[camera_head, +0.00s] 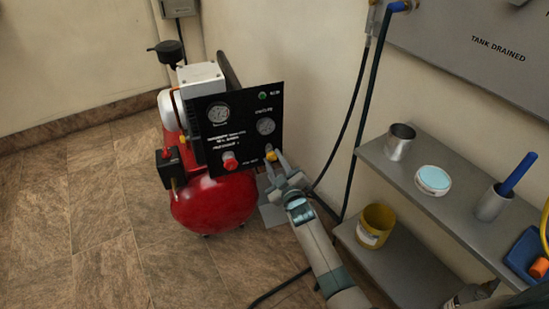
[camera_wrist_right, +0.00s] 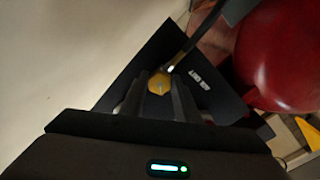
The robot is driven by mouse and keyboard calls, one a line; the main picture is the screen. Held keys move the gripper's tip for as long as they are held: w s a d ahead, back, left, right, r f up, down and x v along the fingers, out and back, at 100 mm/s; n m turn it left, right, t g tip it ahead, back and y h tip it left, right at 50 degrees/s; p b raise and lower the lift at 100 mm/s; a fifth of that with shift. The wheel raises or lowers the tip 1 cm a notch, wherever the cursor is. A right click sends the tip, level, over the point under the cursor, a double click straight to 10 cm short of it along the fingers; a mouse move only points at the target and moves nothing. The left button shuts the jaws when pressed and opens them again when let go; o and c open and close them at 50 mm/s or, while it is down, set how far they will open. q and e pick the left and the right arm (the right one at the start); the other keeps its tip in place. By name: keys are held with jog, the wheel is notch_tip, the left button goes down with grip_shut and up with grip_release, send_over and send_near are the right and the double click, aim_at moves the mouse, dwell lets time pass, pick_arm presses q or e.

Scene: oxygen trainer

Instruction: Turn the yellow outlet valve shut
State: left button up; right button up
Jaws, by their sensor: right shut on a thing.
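The yellow outlet valve (camera_head: 270,156) is a small knob at the lower right of the black panel (camera_head: 252,112) on the red compressor (camera_head: 213,200). My right gripper (camera_head: 273,160) is shut on the valve, its two fingers on either side of it. In the right wrist view the valve's yellow face (camera_wrist_right: 159,83) shows between the fingertips (camera_wrist_right: 160,90), against the dark panel (camera_wrist_right: 205,85). The fingers partly hide the valve in the head view. My left gripper is in neither view.
A red knob (camera_head: 229,160) and two round gauges sit on the panel near the valve. A grey shelf (camera_head: 455,205) with a metal cup (camera_head: 399,142), a white-rimmed dish (camera_head: 433,180) and a yellow bucket (camera_head: 375,226) stands right of my arm. Hoses hang along the wall. The floor at left is clear.

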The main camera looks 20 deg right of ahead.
jog(key=m+p, duration=0.1)
jog(key=m, duration=0.3)
jog(key=shift+m+p, duration=0.3)
jog(key=shift+p, duration=0.1)
jog(key=m+p, duration=0.1)
jog(key=m, duration=0.4)
jog(key=shift+a+f, duration=0.1)
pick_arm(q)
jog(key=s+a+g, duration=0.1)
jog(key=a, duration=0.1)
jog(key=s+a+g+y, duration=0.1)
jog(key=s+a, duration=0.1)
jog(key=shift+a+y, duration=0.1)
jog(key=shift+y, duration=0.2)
pick_arm(e)
jog(key=shift+m, duration=0.3)
jog(key=o, duration=1.1)
jog(key=shift+c, duration=0.2)
jog(key=shift+s, duration=0.1)
